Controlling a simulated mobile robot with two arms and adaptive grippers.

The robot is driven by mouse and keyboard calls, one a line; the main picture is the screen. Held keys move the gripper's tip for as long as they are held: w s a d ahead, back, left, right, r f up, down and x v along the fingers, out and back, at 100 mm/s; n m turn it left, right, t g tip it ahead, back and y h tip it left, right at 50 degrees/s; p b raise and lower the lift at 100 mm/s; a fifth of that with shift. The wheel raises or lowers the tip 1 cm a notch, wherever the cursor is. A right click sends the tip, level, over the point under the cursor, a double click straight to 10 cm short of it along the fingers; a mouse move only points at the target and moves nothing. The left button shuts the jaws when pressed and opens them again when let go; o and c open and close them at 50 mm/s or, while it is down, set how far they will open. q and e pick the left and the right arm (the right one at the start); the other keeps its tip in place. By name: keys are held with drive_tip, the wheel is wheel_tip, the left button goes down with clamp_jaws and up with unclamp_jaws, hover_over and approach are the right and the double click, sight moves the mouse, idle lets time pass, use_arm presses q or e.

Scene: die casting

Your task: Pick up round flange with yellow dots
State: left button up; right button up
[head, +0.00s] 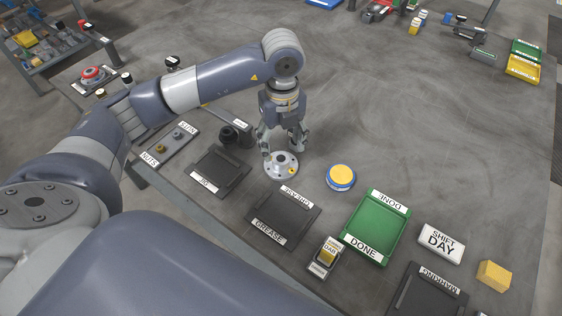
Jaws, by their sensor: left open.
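The round flange (272,170) is a light grey metal disc with a raised hub, and a yellow dot shows on its right side. It lies on the grey table behind the black trays. My left gripper (282,147) points down just above the flange, with its fingers apart on either side of the hub. I cannot tell whether the fingers touch it. The right gripper is not in view.
Near the flange stand a black tray (204,187), a GREASE tray (265,236), a blue and yellow round tin (341,177) and a green DONE tray (364,244). A dark round part (229,134) is left of the gripper. The table's back middle is clear.

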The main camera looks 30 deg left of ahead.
sight(281, 158)
use_arm(q)
drive_tip(key=shift+a+f+p, duration=0.1)
drive_tip(key=shift+f+p, duration=0.5)
drive_tip(key=shift+f, duration=2.05)
drive_tip(key=c, duration=1.3)
drive_tip(key=shift+r, duration=0.1)
clamp_jaws()
drive_tip(key=shift+r, duration=0.1)
